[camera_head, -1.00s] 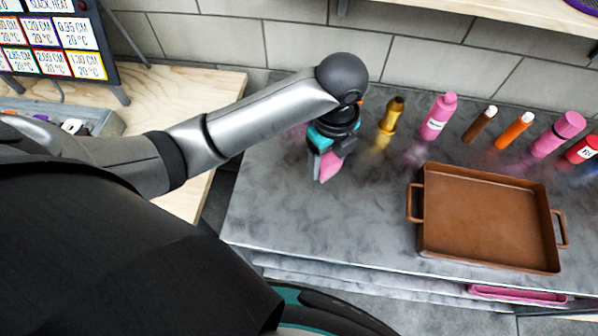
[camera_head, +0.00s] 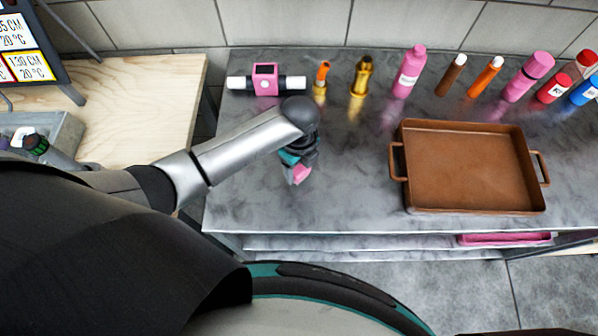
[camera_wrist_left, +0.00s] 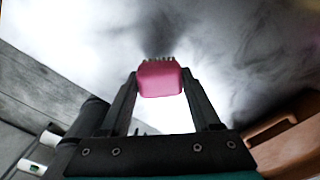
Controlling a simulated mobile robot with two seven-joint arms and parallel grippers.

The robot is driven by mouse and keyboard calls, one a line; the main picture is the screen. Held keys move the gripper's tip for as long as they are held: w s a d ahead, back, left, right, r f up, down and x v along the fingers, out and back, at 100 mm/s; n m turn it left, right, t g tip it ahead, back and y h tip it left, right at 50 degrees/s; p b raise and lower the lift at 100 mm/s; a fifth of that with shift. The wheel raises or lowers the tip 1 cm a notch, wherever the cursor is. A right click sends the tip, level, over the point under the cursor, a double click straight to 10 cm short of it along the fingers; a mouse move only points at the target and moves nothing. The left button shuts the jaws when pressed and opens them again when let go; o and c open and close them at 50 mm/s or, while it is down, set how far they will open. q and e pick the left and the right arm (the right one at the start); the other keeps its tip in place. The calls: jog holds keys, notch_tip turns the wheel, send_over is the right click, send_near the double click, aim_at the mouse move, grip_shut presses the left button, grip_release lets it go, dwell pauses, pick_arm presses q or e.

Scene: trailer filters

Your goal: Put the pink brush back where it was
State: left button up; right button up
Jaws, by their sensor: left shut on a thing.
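My left gripper (camera_head: 297,170) is shut on the pink brush (camera_head: 301,174), over the left part of the grey marbled counter (camera_head: 340,205). In the left wrist view the brush (camera_wrist_left: 159,80) is a pink block between both fingers, with short bristles pointing away from the gripper. A dark shadow lies on the counter just beyond the bristles. I cannot tell whether the bristles touch the counter. In the head view my wrist hides much of the brush. My right gripper is not in view.
A brown tray (camera_head: 478,203) with two handles sits to the right. Along the back stand a pink block with white-ended bar (camera_head: 265,80), a gold bottle (camera_head: 361,77), a pink bottle (camera_head: 409,73) and several tubes. A wooden table (camera_head: 140,100) is at left, across a gap.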

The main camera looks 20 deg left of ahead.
aim_at(299, 174)
pick_arm(q)
jog(key=shift+f+b, duration=0.3)
jog(key=shift+f, duration=1.15)
jog(key=shift+f, duration=0.1)
jog(key=o, duration=1.2)
notch_tip(299, 174, up, 11)
jog(key=p, duration=0.2)
jog(key=shift+p, duration=0.3)
jog(key=shift+r, duration=0.65)
